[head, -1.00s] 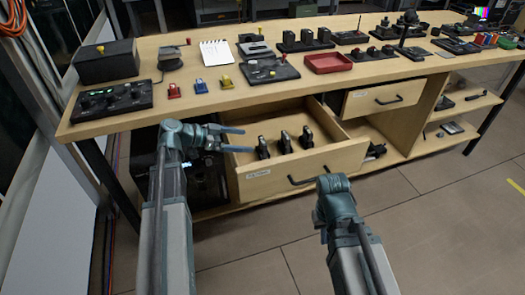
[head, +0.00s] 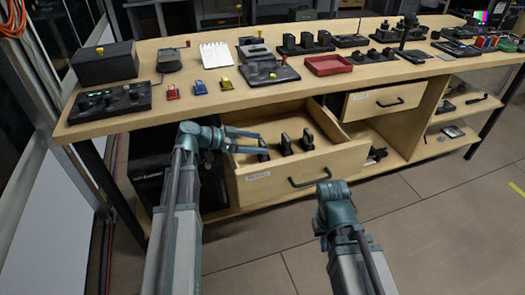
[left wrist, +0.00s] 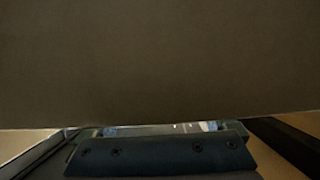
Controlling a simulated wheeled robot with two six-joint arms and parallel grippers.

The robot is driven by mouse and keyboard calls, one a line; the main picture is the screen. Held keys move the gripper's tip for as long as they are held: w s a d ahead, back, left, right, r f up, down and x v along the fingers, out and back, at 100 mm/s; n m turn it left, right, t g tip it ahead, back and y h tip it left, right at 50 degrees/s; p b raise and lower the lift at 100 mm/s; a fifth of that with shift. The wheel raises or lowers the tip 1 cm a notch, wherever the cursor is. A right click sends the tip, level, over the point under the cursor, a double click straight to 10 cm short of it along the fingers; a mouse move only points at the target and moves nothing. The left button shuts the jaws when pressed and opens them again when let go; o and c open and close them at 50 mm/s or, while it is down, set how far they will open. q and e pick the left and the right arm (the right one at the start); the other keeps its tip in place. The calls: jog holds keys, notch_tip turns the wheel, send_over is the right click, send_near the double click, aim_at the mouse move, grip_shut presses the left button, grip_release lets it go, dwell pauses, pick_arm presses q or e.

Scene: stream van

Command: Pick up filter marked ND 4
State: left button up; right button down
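Three dark filters stand upright in the open drawer (head: 345,160): a left one (head: 263,155), a middle one (head: 286,146) and a right one (head: 307,140). Their markings are too small to read, so I cannot tell which is ND 4. My left gripper (head: 262,142) reaches in over the drawer's left side, its two fingers apart and pointing right, at the left filter. I cannot tell whether they touch it. In the left wrist view a plain brown surface fills most of the picture. My right gripper (head: 335,190) is in front of the drawer; its fingers are hidden.
A second drawer (head: 385,101) to the right is slightly open. The floor at the right front is clear.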

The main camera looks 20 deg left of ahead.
pick_arm(q)
jog(key=c, duration=1.2)
jog(key=shift+o, duration=0.2)
notch_tip(320, 180, up, 10)
jog(key=p, duration=1)
